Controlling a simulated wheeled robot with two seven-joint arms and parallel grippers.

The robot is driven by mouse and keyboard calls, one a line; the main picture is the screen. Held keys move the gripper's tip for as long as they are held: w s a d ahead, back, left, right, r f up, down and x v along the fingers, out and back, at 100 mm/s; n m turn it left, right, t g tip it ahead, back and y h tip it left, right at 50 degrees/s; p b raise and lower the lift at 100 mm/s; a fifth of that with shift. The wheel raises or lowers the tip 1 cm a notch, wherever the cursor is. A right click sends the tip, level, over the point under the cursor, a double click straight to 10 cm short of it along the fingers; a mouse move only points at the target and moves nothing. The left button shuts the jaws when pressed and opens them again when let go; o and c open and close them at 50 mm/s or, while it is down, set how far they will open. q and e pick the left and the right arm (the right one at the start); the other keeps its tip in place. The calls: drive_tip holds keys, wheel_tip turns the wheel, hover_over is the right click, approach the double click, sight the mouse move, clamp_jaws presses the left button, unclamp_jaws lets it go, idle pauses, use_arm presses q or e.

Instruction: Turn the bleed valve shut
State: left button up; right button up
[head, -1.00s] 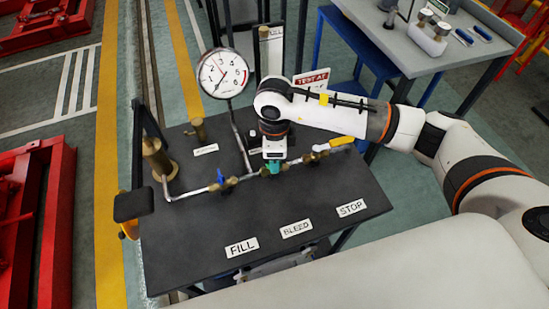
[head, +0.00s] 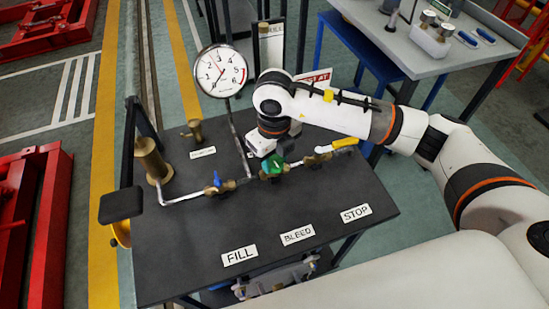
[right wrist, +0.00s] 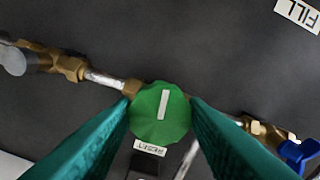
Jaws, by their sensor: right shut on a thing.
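The bleed valve's round green knob (head: 272,164) sits on the middle of the pipe run, behind the BLEED label (head: 297,235). In the right wrist view the knob (right wrist: 160,114) carries a white bar mark, which lies roughly across the pipe. My right gripper (right wrist: 160,112) is shut on the knob, with one teal finger on each side of it. In the head view the right gripper (head: 268,155) comes down on the knob from above and partly hides it. My left gripper is not in view.
A blue-handled valve (head: 217,183) is left of the knob, and a yellow-handled valve (head: 338,146) is right of it. A pressure gauge (head: 221,72) stands behind. A brass cylinder (head: 150,160) stands at the left. The black bench top (head: 190,240) is clear in front.

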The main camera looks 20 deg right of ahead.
sight(275, 162)
drive_tip(key=shift+m, duration=0.8)
drive_tip(key=shift+w, duration=0.1)
drive_tip(key=o, duration=1)
drive_tip(key=shift+r, duration=0.1)
wheel_tip(275, 162, up, 12)
drive_tip(key=shift+f+b, duration=0.1)
drive_tip(key=shift+b, duration=0.55)
